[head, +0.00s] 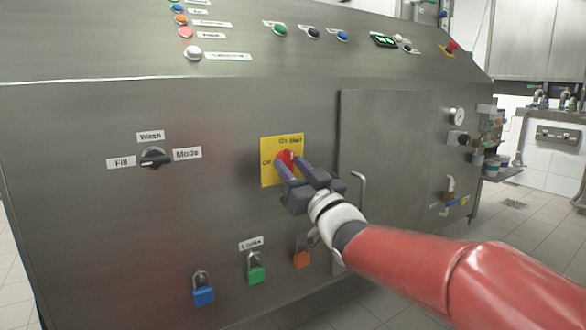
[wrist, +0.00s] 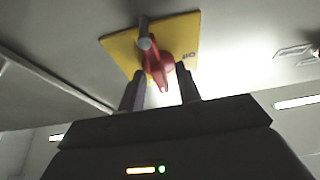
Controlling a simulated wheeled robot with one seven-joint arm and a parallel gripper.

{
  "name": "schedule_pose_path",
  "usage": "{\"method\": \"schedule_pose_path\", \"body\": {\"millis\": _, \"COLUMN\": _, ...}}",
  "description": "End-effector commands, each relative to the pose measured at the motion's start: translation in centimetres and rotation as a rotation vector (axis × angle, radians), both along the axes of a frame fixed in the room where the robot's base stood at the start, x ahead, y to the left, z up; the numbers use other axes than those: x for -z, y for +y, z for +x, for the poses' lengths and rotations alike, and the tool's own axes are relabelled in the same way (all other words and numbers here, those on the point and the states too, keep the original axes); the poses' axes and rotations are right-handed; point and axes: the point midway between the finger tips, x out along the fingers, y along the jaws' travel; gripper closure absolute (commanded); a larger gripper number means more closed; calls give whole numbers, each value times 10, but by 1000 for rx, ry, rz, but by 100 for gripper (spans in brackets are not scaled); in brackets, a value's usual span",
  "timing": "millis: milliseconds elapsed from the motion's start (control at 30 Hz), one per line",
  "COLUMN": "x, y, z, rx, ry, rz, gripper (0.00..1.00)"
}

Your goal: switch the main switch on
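The main switch is a red rotary knob (head: 286,158) on a yellow plate (head: 268,174) with labels including "On" and "Off", on the machine's grey front panel. In the wrist view the red knob (wrist: 158,70) stands out from the yellow plate (wrist: 122,48). My gripper (head: 289,168) is at the switch, with one finger on each side of the knob. In the wrist view my gripper (wrist: 160,90) has its fingers apart, with the knob's lower end between their tips. I cannot tell whether either finger touches the knob.
A Fill/Wash/Mode selector (head: 155,157) is to the left. Blue (head: 203,296), green (head: 256,275) and orange (head: 302,259) padlocks hang below. A door with a handle (head: 358,190) is to the right. Buttons line the sloped top panel.

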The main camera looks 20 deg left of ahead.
Motion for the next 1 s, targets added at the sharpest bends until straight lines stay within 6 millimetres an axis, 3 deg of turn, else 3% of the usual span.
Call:
{"method": "schedule_pose_path", "body": {"millis": 267, "x": 1, "y": -5, "z": -4, "rx": 1, "ry": -3, "rz": 0, "gripper": 66}}
{"method": "schedule_pose_path", "body": {"millis": 700, "x": 27, "y": -50, "z": -43, "rx": 1, "ry": -2, "rz": -2, "gripper": 66}}
{"method": "schedule_pose_path", "body": {"millis": 1000, "x": 30, "y": -55, "z": -48, "rx": 0, "ry": -1, "rz": 1, "gripper": 66}}
